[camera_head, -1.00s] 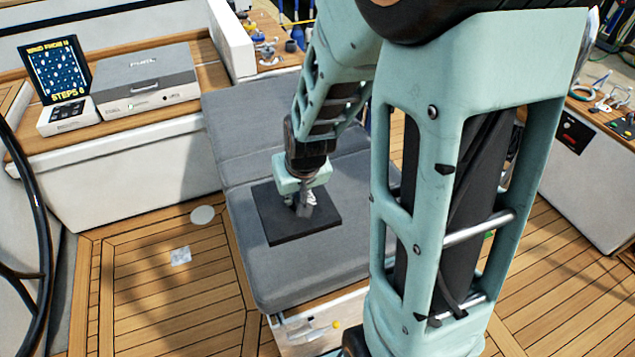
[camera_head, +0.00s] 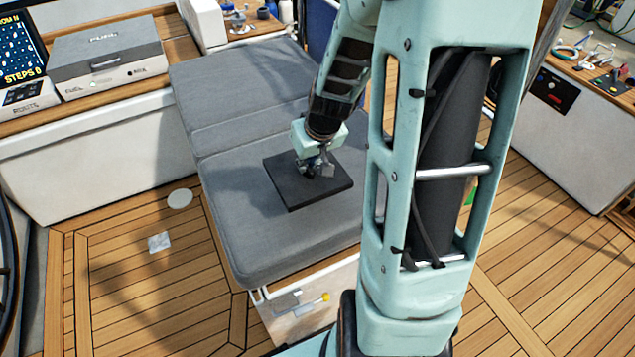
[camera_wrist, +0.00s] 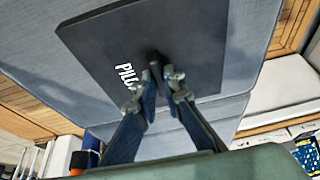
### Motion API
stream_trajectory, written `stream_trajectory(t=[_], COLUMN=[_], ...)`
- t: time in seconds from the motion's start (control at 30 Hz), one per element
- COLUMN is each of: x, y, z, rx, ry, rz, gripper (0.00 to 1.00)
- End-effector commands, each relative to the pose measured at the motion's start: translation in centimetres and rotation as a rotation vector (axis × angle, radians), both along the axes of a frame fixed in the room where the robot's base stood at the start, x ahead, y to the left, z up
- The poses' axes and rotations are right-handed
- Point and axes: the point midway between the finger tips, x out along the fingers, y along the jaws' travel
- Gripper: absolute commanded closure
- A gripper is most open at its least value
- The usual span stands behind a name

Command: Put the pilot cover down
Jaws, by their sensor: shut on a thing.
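The pilot cover (camera_head: 298,198) is a flat, dark, nearly square plate over the grey cushion (camera_head: 240,240), in the middle of the head view. My gripper (camera_head: 317,170) is above it, its fingers shut on the small knob at the plate's middle. In the wrist view the pilot cover (camera_wrist: 112,42) shows white lettering, partly hidden by a finger of my gripper (camera_wrist: 157,78). The grey cushion (camera_wrist: 30,32) lies behind the plate. I cannot tell whether the plate touches the cushion or hangs slightly above it.
A grey-lidded box (camera_head: 110,55) and a screen (camera_head: 20,48) stand on the bench at left. A wooden counter (camera_head: 590,70) with tools is at right. Teak floor (camera_head: 130,290) is open at front left. My arm hides the cushion's right side.

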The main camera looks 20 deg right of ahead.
Motion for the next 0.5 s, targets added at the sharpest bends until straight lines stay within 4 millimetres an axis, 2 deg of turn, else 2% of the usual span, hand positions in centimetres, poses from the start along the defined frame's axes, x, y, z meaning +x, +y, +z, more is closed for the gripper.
stream_trajectory(t=[0.03,0.1,0.5], x=[0.3,0.7,1.8], y=[-0.6,-1.4,-3.6], z=[-1.8,-2.7,-5.4], rx=[0.002,0.002,0.001], ry=[0.002,0.002,0.001], rz=[-0.003,-0.002,-0.001], gripper=[1.0,1.0,1.0])
